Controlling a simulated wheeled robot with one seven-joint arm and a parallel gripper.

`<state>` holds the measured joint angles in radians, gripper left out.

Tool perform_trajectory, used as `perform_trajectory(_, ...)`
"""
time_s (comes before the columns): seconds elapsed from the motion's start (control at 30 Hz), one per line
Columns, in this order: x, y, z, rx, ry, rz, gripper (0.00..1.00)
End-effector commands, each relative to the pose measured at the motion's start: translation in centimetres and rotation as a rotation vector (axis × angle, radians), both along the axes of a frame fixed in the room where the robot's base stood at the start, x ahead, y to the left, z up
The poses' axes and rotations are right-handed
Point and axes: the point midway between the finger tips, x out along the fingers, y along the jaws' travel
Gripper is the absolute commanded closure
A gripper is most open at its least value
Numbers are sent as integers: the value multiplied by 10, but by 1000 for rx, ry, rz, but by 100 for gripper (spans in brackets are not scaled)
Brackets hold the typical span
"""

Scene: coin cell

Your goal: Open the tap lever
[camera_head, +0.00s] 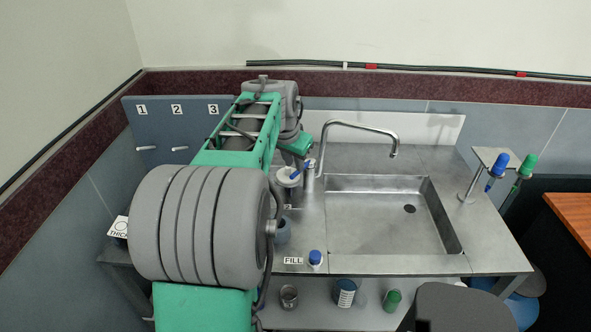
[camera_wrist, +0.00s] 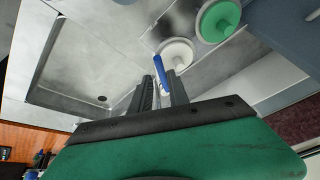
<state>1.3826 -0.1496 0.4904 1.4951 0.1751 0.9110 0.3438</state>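The sink tap (camera_head: 362,129) has a tall metal spout arching over the basin, with its base at the basin's left. A small blue lever (camera_head: 307,165) shows by the tap base, just below my gripper (camera_head: 297,147), whose fingertips I cannot make out in the head view. In the wrist view, the two dark fingers of my gripper (camera_wrist: 161,84) stand apart. The blue lever (camera_wrist: 160,70) shows in line with the gap between them, at the fingertips. I cannot tell whether either finger touches it.
A white round top (camera_wrist: 177,52) and a green round top (camera_wrist: 218,20) are close to the fingers. The sink basin (camera_head: 385,257) is empty. Blue (camera_head: 500,164) and green (camera_head: 528,164) items hang on a right-hand stand.

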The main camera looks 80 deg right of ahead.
Motion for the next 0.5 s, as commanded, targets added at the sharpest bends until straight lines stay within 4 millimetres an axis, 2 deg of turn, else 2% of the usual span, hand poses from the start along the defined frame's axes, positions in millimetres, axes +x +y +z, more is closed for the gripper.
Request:
perform_trajectory(0.2,-1,-15,-37,3,1,2,79)
perform_trajectory(0.33,-1,-20,-46,0,0,3,79)
perform_trajectory(0.5,-1,-20,-47,-1,0,3,79)
